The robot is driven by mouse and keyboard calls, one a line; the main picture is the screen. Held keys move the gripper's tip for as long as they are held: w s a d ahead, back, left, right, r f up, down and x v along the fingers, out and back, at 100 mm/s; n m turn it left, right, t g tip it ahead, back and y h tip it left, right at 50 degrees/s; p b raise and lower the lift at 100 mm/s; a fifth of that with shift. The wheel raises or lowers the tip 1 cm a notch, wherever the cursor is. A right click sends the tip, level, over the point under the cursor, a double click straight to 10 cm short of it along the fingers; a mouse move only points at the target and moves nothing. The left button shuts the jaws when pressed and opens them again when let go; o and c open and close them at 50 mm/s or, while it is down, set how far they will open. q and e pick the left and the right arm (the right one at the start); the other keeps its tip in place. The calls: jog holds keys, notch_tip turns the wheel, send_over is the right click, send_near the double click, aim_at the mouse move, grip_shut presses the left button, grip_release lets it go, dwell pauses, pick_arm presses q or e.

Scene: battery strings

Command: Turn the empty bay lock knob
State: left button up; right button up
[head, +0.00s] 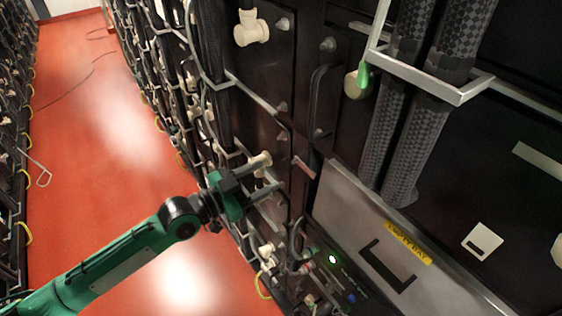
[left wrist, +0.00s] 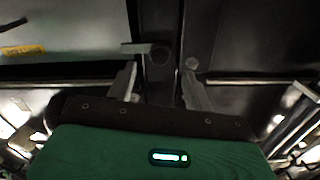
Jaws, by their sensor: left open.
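The empty bay is the grey panel (head: 330,200) with a yellow "EMPTY BAY" label (head: 408,243), at the lower right of the head view. A small bar-shaped knob (head: 303,166) sits on the dark upright beside the panel's upper left corner. It seems to be the grey bar (left wrist: 136,48) in the left wrist view, just beyond the left finger. My left gripper (head: 275,175) is open and empty, its fingers pointing at the upright, short of the knob. In the left wrist view both fingers (left wrist: 160,90) are spread apart. My right gripper is out of view.
Racks with cables line both sides.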

aim_at(284, 166)
pick_arm(q)
jog(key=p+x, duration=0.1)
jog(key=x, duration=0.4)
jog(key=shift+r+p, duration=0.15)
jog(key=shift+p, duration=0.2)
jog(key=shift+w+d, duration=0.25)
jog(key=shift+d, duration=0.15)
jog(key=c, duration=1)
jog(key=shift+o, duration=0.2)
